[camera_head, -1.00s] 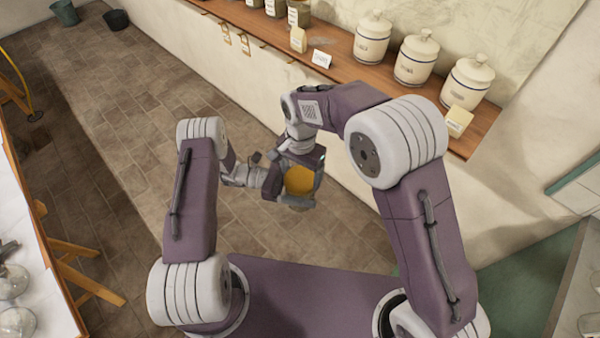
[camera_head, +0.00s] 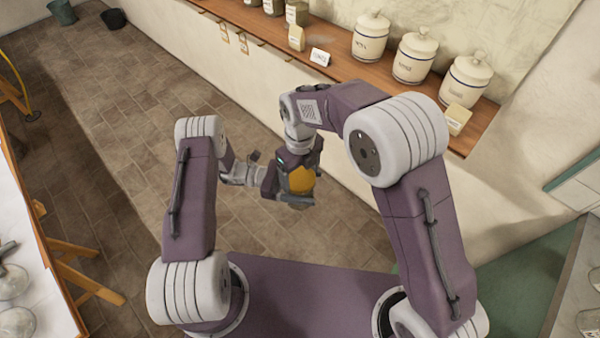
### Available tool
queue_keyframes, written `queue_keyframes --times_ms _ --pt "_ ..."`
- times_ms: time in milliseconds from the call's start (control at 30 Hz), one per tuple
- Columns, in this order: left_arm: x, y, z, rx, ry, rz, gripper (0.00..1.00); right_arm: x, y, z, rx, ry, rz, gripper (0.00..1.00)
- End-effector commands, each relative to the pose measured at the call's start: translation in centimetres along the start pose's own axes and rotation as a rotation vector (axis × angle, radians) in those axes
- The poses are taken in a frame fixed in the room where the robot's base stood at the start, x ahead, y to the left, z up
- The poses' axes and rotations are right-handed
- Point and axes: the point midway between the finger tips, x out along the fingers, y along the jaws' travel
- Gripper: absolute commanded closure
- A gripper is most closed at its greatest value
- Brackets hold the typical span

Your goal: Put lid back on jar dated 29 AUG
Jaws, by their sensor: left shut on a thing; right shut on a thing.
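A jar with a yellow-orange top (camera_head: 301,180) is held in mid-air between my two grippers, over the floor in front of the shelf. My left gripper (camera_head: 285,188) comes in from the left and is shut on the jar's body. My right gripper (camera_head: 306,160) comes down from above and is shut at the jar's top, apparently on the lid. The lid's edges are hidden by the fingers, so I cannot tell if it is seated. No date label is readable on the jar.
A wooden shelf (camera_head: 335,72) along the wall carries several white lidded jars (camera_head: 414,56), small cards (camera_head: 320,57) and glass jars (camera_head: 296,12). A white table (camera_head: 35,280) with glassware stands at left.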

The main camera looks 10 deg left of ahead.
Motion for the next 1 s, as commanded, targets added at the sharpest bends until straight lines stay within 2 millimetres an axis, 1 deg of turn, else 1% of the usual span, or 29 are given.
queue_keyframes --times_ms 33,100,300,367,600,700,933,1000 --pt "0.0 -0.1 -0.1 -0.001 0.002 -0.002 1.0 -0.1 -0.1 0.1 -0.001 -0.005 -0.001 0.15" --pt "0.0 -0.1 -0.1 -0.001 0.001 -0.002 1.0 -0.1 -0.1 0.1 -0.001 -0.005 -0.001 0.0" --pt "0.0 0.0 0.0 0.0 0.0 -0.001 1.0 -0.1 0.0 0.1 -0.002 -0.003 -0.001 0.0" --pt "0.0 0.0 0.0 0.0 0.0 -0.001 1.0 -0.5 -0.1 0.1 -0.002 -0.004 -0.001 0.0" --pt "0.0 0.0 0.0 0.0 -0.001 -0.001 1.0 -3.7 -0.1 0.1 -0.003 -0.005 -0.001 0.0" --pt "0.0 0.0 0.0 0.0 -0.001 -0.001 1.0 -4.5 0.0 0.1 -0.003 -0.003 -0.001 0.0" --pt "0.0 0.0 0.0 0.0 -0.001 -0.001 1.0 -4.6 0.0 0.0 -0.003 -0.002 -0.001 0.0" --pt "0.0 0.0 0.0 0.0 -0.001 -0.001 1.0 -4.6 0.0 0.0 -0.006 -0.001 -0.001 0.01"
